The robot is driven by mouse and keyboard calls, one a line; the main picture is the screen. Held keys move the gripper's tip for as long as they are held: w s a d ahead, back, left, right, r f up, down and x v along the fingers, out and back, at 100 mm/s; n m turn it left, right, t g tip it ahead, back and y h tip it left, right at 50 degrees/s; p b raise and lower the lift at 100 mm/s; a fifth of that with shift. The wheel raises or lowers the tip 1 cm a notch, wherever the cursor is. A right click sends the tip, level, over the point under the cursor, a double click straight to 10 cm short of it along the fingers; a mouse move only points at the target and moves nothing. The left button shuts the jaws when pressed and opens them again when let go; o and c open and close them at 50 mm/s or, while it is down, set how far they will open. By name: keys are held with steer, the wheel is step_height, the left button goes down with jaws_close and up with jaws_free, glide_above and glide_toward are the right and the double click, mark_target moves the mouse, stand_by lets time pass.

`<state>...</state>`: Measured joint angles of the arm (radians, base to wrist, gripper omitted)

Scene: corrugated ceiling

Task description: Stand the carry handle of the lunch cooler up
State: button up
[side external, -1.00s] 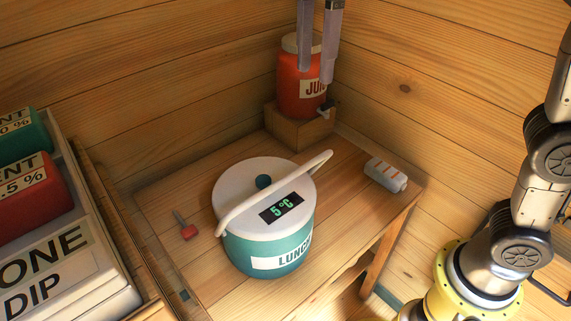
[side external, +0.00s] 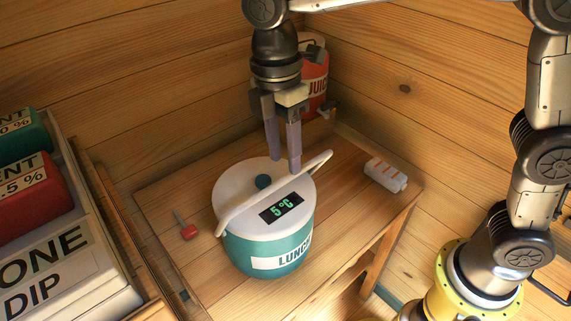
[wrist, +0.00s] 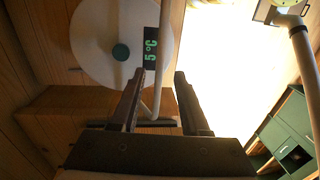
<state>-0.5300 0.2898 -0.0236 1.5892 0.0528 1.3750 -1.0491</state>
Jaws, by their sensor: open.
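The lunch cooler (side external: 245,256) stands on the wooden table, teal with a white lid, a dark knob (side external: 263,181) and a green "5 °C" display (side external: 281,207). Its white carry handle (side external: 318,163) lies folded down, slanting across the lid beside the display. My gripper (side external: 284,165) points down above the back of the lid, fingers apart and holding nothing. In the wrist view the handle (wrist: 160,92) runs between the two fingers of my gripper (wrist: 159,73); whether the fingertips reach down to its height I cannot tell. The lid (wrist: 90,45) shows to the left.
A red juice jug (side external: 316,75) stands behind my gripper, partly hidden. A grey-white block (side external: 385,174) lies at the table's right, and a small red-handled tool (side external: 188,231) at its left. A bin of containers (side external: 60,270) stands left. Wooden walls close the back.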

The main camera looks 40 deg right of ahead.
steer(key=shift+s+f, duration=0.15)
steer(key=shift+f, duration=1.45)
jaws_close()
